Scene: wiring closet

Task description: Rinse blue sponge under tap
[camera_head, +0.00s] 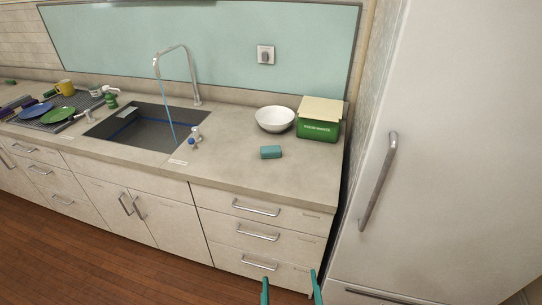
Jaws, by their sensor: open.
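A blue-teal sponge (271,152) lies on the counter in front of a white bowl. The curved metal tap (185,68) stands behind the sink, and a thin blue stream of water (170,122) falls from its spout into the basin. The sink (112,133) is a dark rectangular basin set in the counter. My gripper (290,288) shows only as two teal fingertips at the bottom edge, apart and empty. It appears in front of the drawers, well below the sponge in the picture.
A white bowl (275,119) and a green food-waste box (317,122) stand behind the sponge. Plates (54,114) lie at the left. A tall white fridge-like cabinet (450,150) bounds the right side.

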